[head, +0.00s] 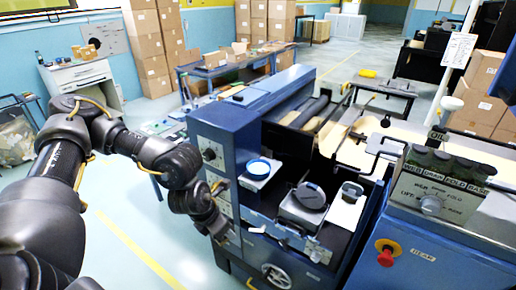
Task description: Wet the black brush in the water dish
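I cannot clearly pick out the black brush. My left arm comes in from the left, and its gripper (217,228) hangs low at the machine's front left corner, in front of its side panel. It is below and left of the dish, apart from it. Its fingers are too dark and small to show whether they are open or hold anything. My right gripper is out of view.
A black round object (310,194) rests on a grey stand right of the dish, beside a pale container (347,205) with a dark top. A control box (437,192) and red button (387,251) are at right. Stacked cartons (160,50) and a table stand behind.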

